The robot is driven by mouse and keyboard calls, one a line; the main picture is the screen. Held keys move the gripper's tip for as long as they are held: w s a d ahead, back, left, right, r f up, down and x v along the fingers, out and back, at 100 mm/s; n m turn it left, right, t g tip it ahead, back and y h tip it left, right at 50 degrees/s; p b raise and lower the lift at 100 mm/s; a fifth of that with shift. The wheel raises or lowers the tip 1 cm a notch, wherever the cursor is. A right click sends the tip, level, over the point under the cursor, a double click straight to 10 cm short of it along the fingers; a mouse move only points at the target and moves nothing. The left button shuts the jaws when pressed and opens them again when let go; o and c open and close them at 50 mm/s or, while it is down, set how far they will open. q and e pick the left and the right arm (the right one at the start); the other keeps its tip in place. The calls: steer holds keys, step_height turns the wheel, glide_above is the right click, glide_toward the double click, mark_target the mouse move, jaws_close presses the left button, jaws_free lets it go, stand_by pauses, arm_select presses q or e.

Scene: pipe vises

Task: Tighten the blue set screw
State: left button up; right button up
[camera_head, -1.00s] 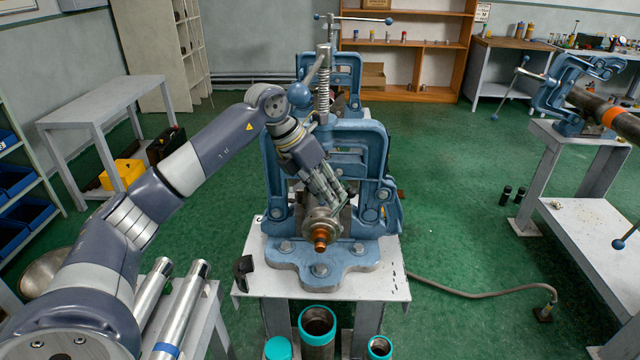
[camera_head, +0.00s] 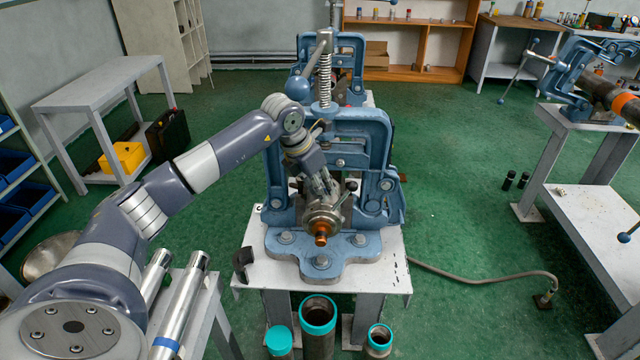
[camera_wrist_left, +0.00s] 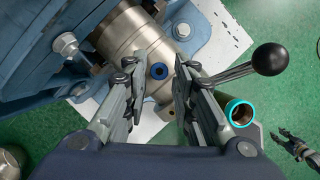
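The blue set screw (camera_wrist_left: 158,71) shows in the left wrist view as a small blue ring with a dark centre, set in a silver metal cylinder (camera_wrist_left: 130,35). My left gripper (camera_wrist_left: 161,74) is open, with one finger on each side of the screw in the picture. I cannot tell whether the fingertips touch the cylinder. In the head view my left gripper (camera_head: 326,190) is just above the silver fitting (camera_head: 322,216) with a copper end, in the blue vise (camera_head: 375,165). The screw is hidden there. A dark gripper (camera_wrist_left: 295,148), likely my right one, shows small in the wrist view.
A lever with a black ball knob (camera_wrist_left: 269,59) sticks out close beside the right finger. The vise stands on a white table (camera_head: 250,272). Teal-rimmed pipes (camera_head: 318,318) stand below its front edge. Silver pipes (camera_head: 180,300) lie by my left arm.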

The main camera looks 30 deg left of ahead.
arm_select(q)
steer(key=shift+f, duration=0.15)
steer(key=shift+w, duration=0.1)
steer(key=shift+c, duration=0.8)
jaws_close()
steer(key=shift+a+m+h+b, duration=0.15)
steer(key=shift+m+h+b, duration=0.2)
steer(key=shift+m, duration=0.35)
steer(key=shift+w+m, duration=0.1)
steer(key=shift+m, duration=0.4)
arm_select(e)
steer(key=shift+s+d+f, duration=0.1)
steer(key=shift+s+f, duration=0.25)
steer(key=shift+f, duration=0.15)
